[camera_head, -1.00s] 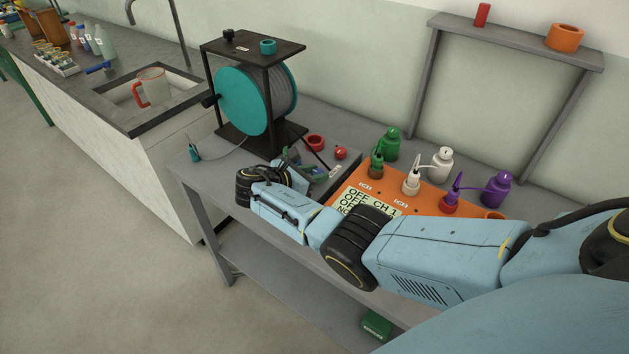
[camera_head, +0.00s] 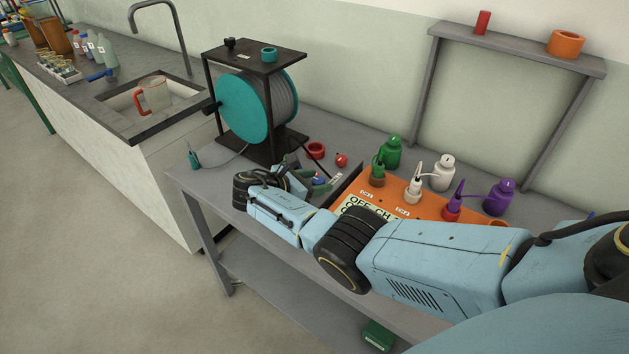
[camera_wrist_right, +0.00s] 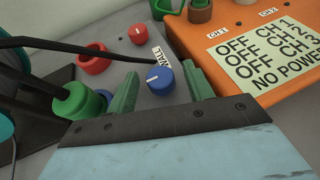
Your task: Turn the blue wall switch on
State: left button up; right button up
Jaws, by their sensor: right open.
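The blue wall switch (camera_wrist_right: 160,78) is a round blue knob with a white mark on its left side, beside a "WALL" label (camera_wrist_right: 161,54) on a grey surface. In the head view only a small blue bit of the switch (camera_head: 318,181) shows beside my gripper. My right gripper (camera_wrist_right: 160,69) is open, its two green fingers on either side of the knob with gaps to it. In the head view my right gripper (camera_head: 306,178) is over the bench, partly hidden by my wrist. My left gripper is not in view.
A red knob (camera_wrist_right: 137,35) and a red ring (camera_wrist_right: 93,62) are close by. A black rod (camera_wrist_right: 60,44) crosses near the left finger. The orange panel (camera_head: 400,193) with bottles is to the right. The teal spool (camera_head: 241,107) stands behind on the left.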

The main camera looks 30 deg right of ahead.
jog(key=shift+a, duration=0.1)
jog(key=p+v, duration=0.1)
jog(key=v, duration=1.2)
jog(key=shift+a+r, duration=0.1)
